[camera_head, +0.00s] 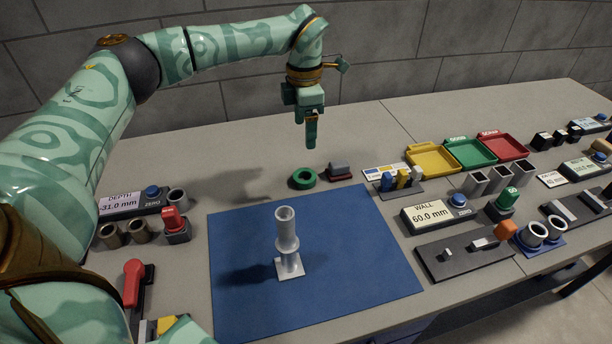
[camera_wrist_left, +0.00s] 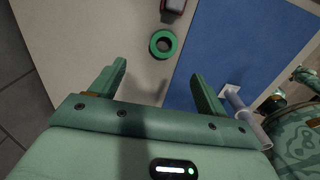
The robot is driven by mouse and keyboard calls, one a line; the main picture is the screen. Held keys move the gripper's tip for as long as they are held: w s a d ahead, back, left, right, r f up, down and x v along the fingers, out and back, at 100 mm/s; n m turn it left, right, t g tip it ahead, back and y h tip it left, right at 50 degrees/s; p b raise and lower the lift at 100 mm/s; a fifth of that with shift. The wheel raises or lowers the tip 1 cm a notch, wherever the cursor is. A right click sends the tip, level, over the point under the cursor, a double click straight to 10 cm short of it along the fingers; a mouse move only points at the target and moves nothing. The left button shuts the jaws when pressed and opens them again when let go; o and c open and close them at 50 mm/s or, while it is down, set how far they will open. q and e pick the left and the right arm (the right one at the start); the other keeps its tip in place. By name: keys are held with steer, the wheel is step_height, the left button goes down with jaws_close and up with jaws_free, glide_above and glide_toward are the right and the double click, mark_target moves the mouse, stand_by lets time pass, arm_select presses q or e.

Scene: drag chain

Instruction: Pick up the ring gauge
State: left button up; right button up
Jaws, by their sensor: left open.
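The ring gauge is a green ring (camera_head: 304,178) lying flat on the grey table, just behind the back edge of the blue mat (camera_head: 370,285). It also shows in the left wrist view (camera_wrist_left: 154,41), ahead of the fingers and roughly between their lines. My left gripper (camera_head: 311,146) hangs above and behind the ring, pointing down, apart from it. In the left wrist view its two fingers (camera_wrist_left: 159,70) are spread wide with nothing between them. My right gripper is in neither view.
A grey and red block (camera_head: 339,170) lies close right of the ring. A grey flanged tube (camera_head: 287,235) stands on the mat. Yellow, green and red trays (camera_head: 432,160) and several gauges fill the right side. The table left of the ring is clear.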

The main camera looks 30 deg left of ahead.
arm_select(q)
steer(key=b, duration=0.2)
glide_above(305, 172)
steer(key=f, duration=0.7)
steer(key=shift+s+d+f, duration=0.2)
steer(key=shift+s+f, duration=0.1)
steer(key=shift+f, duration=0.05)
steer(key=f, duration=0.2)
steer(key=f+b, duration=0.1)
steer(key=s+f+b, duration=0.1)
steer(key=f, duration=0.1)
steer(key=shift+d+f, duration=0.25)
steer(key=shift+f, duration=0.1)
steer(key=shift+r, duration=0.15)
steer(key=shift+c, duration=0.7)
steer(key=c, duration=1)
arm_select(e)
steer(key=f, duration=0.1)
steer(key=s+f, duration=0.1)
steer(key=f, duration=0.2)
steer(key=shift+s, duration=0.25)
